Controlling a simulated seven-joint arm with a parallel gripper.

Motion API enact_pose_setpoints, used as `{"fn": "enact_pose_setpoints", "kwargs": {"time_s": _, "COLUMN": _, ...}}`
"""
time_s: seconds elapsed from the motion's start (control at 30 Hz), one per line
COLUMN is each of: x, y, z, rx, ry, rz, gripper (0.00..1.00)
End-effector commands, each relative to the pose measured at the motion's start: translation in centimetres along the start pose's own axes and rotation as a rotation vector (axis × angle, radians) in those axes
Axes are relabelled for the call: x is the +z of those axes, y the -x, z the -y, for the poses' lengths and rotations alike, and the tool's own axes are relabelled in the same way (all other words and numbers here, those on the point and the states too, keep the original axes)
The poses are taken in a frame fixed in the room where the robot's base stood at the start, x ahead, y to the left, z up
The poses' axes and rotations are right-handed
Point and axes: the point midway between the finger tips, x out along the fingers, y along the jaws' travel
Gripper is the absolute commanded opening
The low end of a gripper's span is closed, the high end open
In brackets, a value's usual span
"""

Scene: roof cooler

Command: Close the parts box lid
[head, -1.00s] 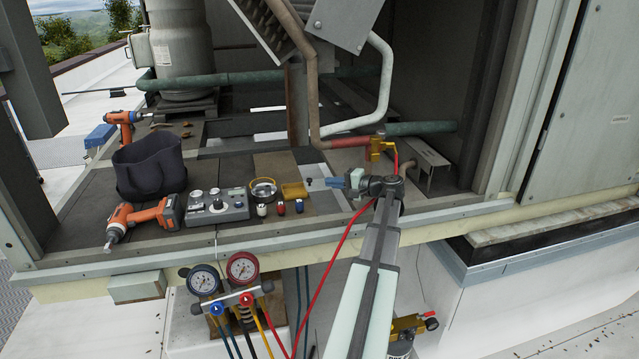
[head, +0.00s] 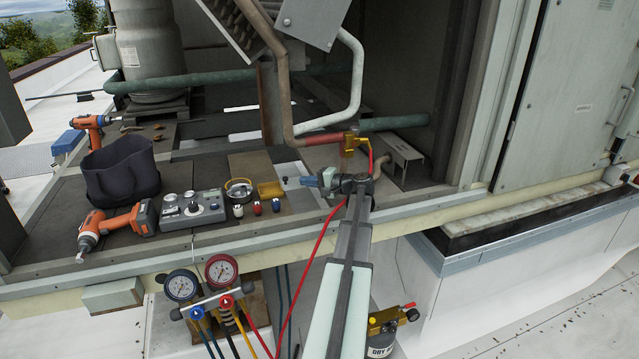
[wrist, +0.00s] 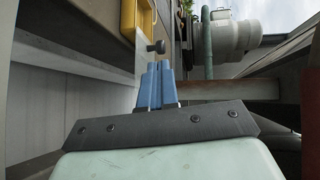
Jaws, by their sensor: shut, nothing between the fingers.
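My gripper (head: 304,181) is right of the box and panel, low over the deck. Its blue fingers (wrist: 158,66) are together and empty, pointing toward the knob. I cannot tell whether the fingertips touch the knob or panel.
A grey control box (head: 192,208), several small coloured caps, drills (head: 120,221) and a black bag (head: 122,172) stand to the left.

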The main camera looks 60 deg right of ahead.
Motion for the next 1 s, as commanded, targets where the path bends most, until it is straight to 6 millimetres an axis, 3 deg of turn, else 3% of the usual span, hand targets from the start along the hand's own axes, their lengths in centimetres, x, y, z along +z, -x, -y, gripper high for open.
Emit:
{"fn": "enact_pose_setpoints", "kwargs": {"time_s": 0.1, "x": -0.1, "y": -2.0, "z": 0.0, "rx": 0.0, "ry": 0.0, "rz": 0.002, "gripper": 0.0}}
{"fn": "enact_pose_setpoints", "kwargs": {"time_s": 0.3, "x": 0.0, "y": -4.0, "z": 0.0, "rx": 0.0, "ry": 0.0, "rz": 0.001, "gripper": 0.0}}
{"fn": "enact_pose_setpoints", "kwargs": {"time_s": 0.87, "x": 0.1, "y": -5.0, "z": 0.0, "rx": 0.0, "ry": 0.0, "rz": 0.0, "gripper": 0.0}}
{"fn": "enact_pose_setpoints", "kwargs": {"time_s": 1.0, "x": 1.4, "y": -6.0, "z": 0.2, "rx": 0.0, "ry": 0.0, "rz": 0.003, "gripper": 0.0}}
